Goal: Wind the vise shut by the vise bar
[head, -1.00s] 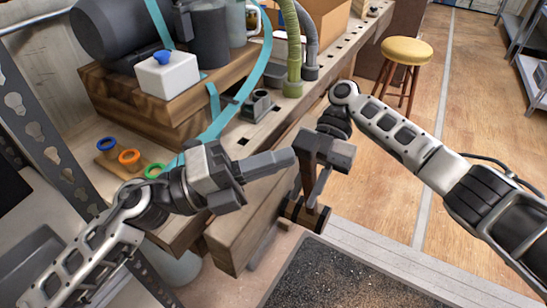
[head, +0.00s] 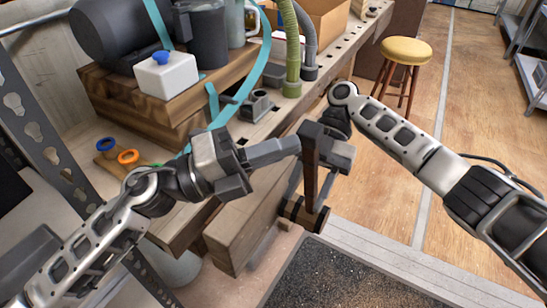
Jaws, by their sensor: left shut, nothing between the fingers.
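The vise bar (head: 310,172) is a dark brown bar, now nearly upright. It crosses a brown hub with dark bands (head: 303,213) in front of the vise's wooden jaw (head: 238,238). A narrow gap shows between this jaw and the bench (head: 185,232). My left gripper (head: 297,145) is shut and empty. Its tip is at the bar's upper end and seems to touch its left side. My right gripper (head: 316,192) points down by the bar, its body behind and right of it. The bar partly hides its fingers, so I cannot tell their opening.
A wooden block with a white box (head: 167,75) and a dark machine (head: 125,25) stands on the bench behind my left arm. Green and grey hoses (head: 290,60) rise from the bench. A yellow stool (head: 405,52) and open floor lie to the right.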

